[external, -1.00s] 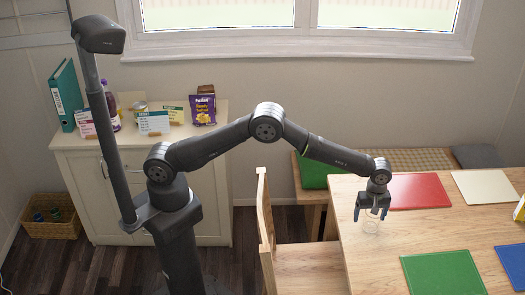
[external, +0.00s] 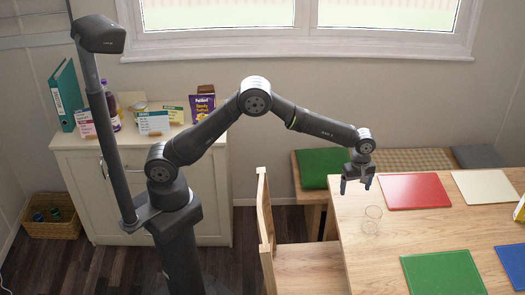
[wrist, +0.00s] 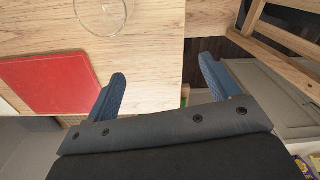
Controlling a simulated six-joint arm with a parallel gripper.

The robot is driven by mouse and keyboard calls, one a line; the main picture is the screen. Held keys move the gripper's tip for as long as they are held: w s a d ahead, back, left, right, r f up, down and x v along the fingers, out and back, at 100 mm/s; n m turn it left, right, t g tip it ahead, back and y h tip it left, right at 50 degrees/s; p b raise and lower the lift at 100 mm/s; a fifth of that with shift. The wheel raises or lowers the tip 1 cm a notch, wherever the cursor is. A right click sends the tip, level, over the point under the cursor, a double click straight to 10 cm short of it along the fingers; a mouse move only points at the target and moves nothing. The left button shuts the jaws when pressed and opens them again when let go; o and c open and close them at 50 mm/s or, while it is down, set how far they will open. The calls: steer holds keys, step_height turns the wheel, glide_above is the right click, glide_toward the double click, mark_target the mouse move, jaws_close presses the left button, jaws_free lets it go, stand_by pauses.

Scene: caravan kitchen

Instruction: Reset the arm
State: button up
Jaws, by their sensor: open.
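My gripper (external: 356,186) is open and empty. The glass also shows in the wrist view (wrist: 102,14), cut by the top edge.
The wooden table (external: 362,262) carries a red mat (external: 415,191), a cream mat (external: 486,187), a green mat (external: 443,274) and a blue mat (external: 513,262). A wooden chair (external: 266,230) stands at its left. A cabinet (external: 85,160) holds cards, a binder and packets.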

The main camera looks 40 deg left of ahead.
steer(key=w+a+r+n, duration=0.1)
steer(key=w+a+n, duration=0.1)
steer(key=a, duration=1.2)
steer(key=w+a+r+n, duration=0.1)
steer(key=w+a+n, duration=0.2)
steer(key=a, duration=1.2)
steer(key=w+a+r+n, duration=0.1)
steer(key=w+a+n, duration=0.1)
steer(key=a, duration=1.3)
steer(key=shift+w+a+r+n, duration=0.2)
steer(key=shift+w+r+n, duration=0.2)
steer(key=shift+n, duration=0.2)
steer(key=shift+d, duration=0.1)
steer(key=w+d+f+m, duration=0.1)
steer(key=d+m, duration=0.3)
steer(key=d, duration=1.6)
steer(key=shift+w+d+f, duration=0.15)
steer(key=shift+d+f, duration=0.05)
steer(key=shift+f, duration=0.05)
